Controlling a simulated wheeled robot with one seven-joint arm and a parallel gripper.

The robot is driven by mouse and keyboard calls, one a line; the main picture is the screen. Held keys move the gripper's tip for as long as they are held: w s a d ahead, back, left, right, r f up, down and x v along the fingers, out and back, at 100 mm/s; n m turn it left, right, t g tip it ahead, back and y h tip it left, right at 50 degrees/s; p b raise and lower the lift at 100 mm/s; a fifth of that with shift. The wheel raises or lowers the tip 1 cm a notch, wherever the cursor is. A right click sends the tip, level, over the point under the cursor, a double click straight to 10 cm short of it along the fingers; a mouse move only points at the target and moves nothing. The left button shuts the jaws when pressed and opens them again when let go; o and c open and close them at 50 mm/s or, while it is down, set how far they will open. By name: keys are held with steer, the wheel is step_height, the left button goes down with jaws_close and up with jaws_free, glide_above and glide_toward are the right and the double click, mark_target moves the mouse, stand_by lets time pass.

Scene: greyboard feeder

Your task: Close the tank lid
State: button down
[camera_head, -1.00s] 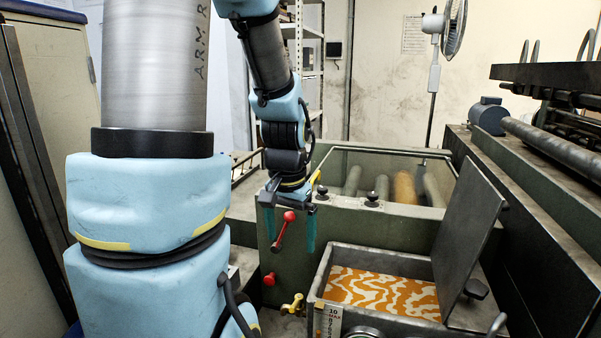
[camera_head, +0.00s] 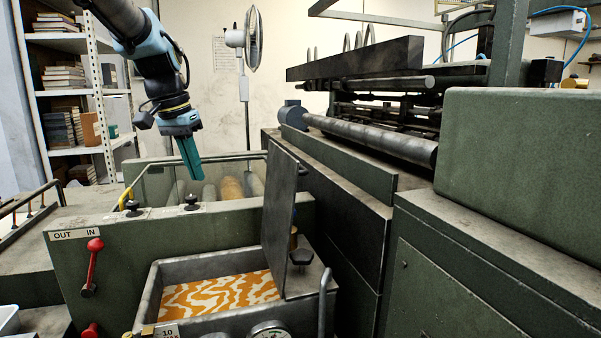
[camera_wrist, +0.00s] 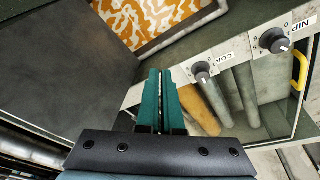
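The tank lid (camera_head: 281,205) is a flat dark grey plate standing up, slightly tilted, at the right end of the tank. The tank (camera_head: 148,298) is a grey metal box with an orange and white swirled surface (camera_head: 220,295) inside; its top is uncovered to the left of the lid. My gripper (camera_head: 192,175) hangs in the air behind and left of the lid, apart from it. In the wrist view the green fingers (camera_wrist: 159,98) lie side by side, shut with nothing between them. A large dark plate, seemingly the lid (camera_wrist: 65,75), fills the left there.
A glass-fronted trough with rollers (camera_head: 231,187) and black knobs (camera_head: 192,202) lies behind the tank. A red lever (camera_head: 91,266) is on the green panel. The green machine (camera_head: 470,265) with a long roller (camera_head: 370,137) bounds the right side.

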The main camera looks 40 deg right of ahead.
steer(key=s+d+r+m+g+h+b, duration=0.1)
steer(key=s+d+r+m+b, duration=0.2)
steer(key=d, duration=0.4)
steer(key=s+d+r+m+g, duration=0.1)
steer(key=s+d+r+m, duration=0.3)
steer(key=s+d+r, duration=0.15)
steer(key=s+d+r+m+h+b, duration=0.1)
steer(key=s+d+r+m+b, duration=0.15)
steer(key=d, duration=0.45)
steer(key=s+p+x, duration=0.1)
steer(key=p+x, duration=0.1)
steer(key=x, duration=0.7)
steer(key=shift+w+a+m, duration=0.2)
steer(key=shift+w+a, duration=0.05)
steer(key=shift+a, duration=0.65)
steer(key=shift+w+a+m, duration=0.15)
steer(key=shift+w+a, duration=0.1)
steer(key=shift+a, duration=0.65)
steer(key=shift+w, duration=0.1)
